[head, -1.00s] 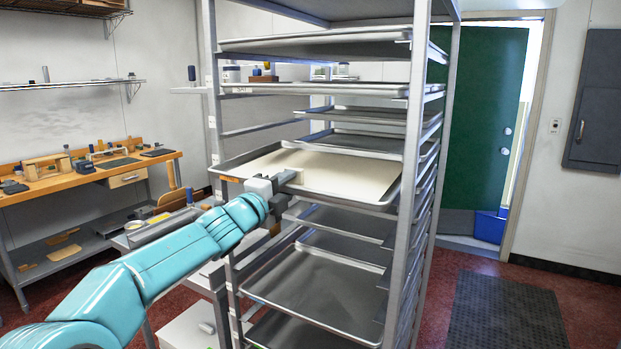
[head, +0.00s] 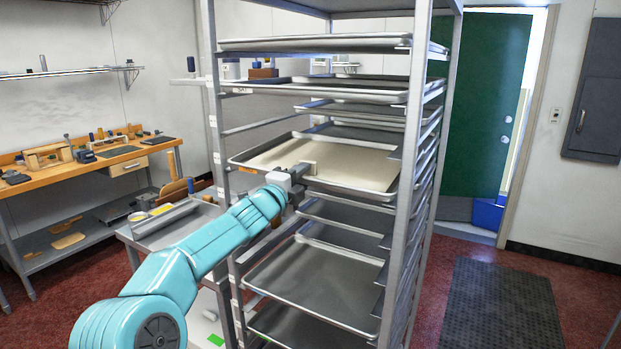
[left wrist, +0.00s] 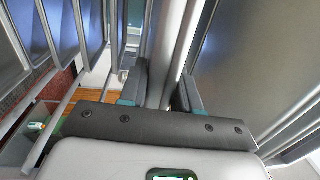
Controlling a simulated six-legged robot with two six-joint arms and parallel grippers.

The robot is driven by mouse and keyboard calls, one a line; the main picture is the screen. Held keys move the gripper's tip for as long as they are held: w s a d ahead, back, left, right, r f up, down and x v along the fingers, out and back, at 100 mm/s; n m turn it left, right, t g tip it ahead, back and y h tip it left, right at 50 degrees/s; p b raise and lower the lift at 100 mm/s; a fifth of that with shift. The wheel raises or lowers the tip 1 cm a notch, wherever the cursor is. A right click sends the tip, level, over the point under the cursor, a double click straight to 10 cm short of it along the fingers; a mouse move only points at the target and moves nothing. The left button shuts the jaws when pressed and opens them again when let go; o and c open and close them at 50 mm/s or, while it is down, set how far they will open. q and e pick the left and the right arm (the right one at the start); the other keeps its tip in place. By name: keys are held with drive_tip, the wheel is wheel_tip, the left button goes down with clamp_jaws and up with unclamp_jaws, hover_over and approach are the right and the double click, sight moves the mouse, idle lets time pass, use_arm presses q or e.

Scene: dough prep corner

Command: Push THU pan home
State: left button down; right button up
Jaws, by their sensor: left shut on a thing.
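The pan lined with a pale sheet (head: 350,186) sits at mid-height in the tall metal rack (head: 417,130). Its front rim faces me and its back part lies between the rack's posts. I cannot read THU on it; a small orange mark shows by its left front corner. My left gripper (head: 300,174) is at the pan's front rim, shut on it. In the left wrist view the two dark fingers (left wrist: 161,90) stand on either side of a metal rim (left wrist: 166,70). My right gripper is not in view.
Other bare trays sit above and below, including a lower tray (head: 318,286). A small steel cart (head: 172,222) stands left of the rack, with a wooden workbench (head: 100,165) behind. A dark floor mat (head: 502,310) lies right. The green door (head: 482,110) stands beyond.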

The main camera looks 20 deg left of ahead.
use_arm(q)
drive_tip(key=c, duration=0.7)
unclamp_jaws()
drive_tip(key=shift+f, duration=0.15)
drive_tip(key=s+b, duration=0.4)
drive_tip(key=s, duration=0.1)
drive_tip(key=s+b, duration=0.2)
drive_tip(key=s, duration=0.1)
drive_tip(key=shift+a+f, duration=0.3)
